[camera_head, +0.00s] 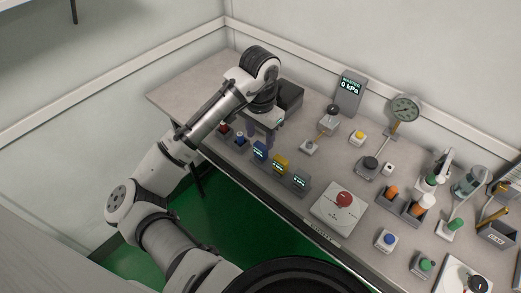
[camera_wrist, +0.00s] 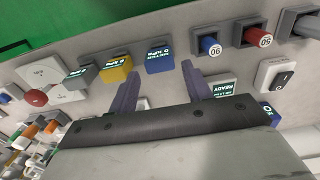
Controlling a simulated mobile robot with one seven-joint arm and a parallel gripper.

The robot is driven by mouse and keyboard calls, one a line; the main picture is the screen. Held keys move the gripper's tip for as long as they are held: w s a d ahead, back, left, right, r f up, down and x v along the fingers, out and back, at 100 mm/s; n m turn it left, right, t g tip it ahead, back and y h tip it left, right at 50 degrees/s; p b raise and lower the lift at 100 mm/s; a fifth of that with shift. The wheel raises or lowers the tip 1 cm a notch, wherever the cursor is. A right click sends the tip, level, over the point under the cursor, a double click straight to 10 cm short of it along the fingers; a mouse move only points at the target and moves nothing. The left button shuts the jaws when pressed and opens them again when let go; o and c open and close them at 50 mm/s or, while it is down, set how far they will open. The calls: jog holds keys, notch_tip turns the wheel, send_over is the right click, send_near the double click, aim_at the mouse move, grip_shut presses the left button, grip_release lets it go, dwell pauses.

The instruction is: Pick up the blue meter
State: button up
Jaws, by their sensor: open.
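The blue meter (camera_head: 260,151) stands near the front edge of the bench, at the left end of a row of meters. In the wrist view the blue meter (camera_wrist: 160,61) lies just beyond my fingertips, with its lit display showing. My gripper (camera_head: 260,136) is open and empty, pointing down close to the blue meter. In the wrist view my gripper (camera_wrist: 160,76) has its two fingers spread apart, with the meter roughly in line with the gap. I cannot tell the height gap between fingertips and meter.
A yellow meter (camera_head: 281,164) and a grey meter (camera_head: 299,181) stand to the right of the blue one. A blue button (camera_wrist: 209,46) and a red button (camera_wrist: 256,35) are on its other side. A white box with a red knob (camera_head: 344,199) stands further right.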

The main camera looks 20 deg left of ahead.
aim_at(261, 145)
jog(key=shift+f+p, duration=0.55)
jog(key=shift+f, duration=2.05)
jog(key=c, duration=0.8)
jog(key=shift+o, duration=0.2)
